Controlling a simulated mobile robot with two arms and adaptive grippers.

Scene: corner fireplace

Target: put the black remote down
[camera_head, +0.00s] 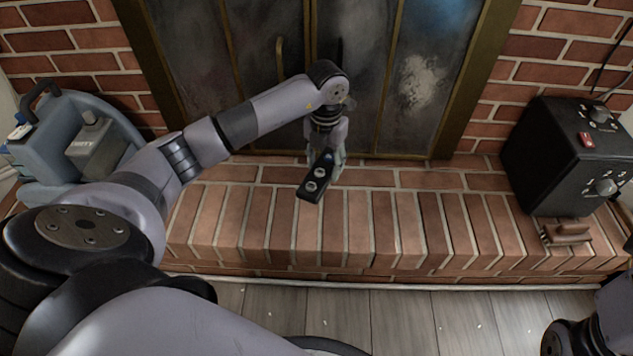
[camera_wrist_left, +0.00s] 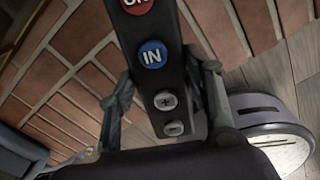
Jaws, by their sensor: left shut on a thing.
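The black remote (camera_head: 314,184) is in my left gripper (camera_head: 327,158), over the brick hearth (camera_head: 290,225) in front of the fireplace doors. Two round pale buttons show on its near end in the head view. In the left wrist view the remote (camera_wrist_left: 158,62) lies between the two grey fingers, which are shut on it. A red button, a blue button marked IN, and plus and minus buttons face the camera. I cannot tell whether the remote touches the bricks. My right gripper is not in view.
A blue-grey machine (camera_head: 72,140) stands at the left end of the hearth. A black box with knobs (camera_head: 560,155) stands at the right end, with a small brown object (camera_head: 565,232) before it. The hearth between them is clear. Metal-framed doors (camera_head: 390,80) rise behind.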

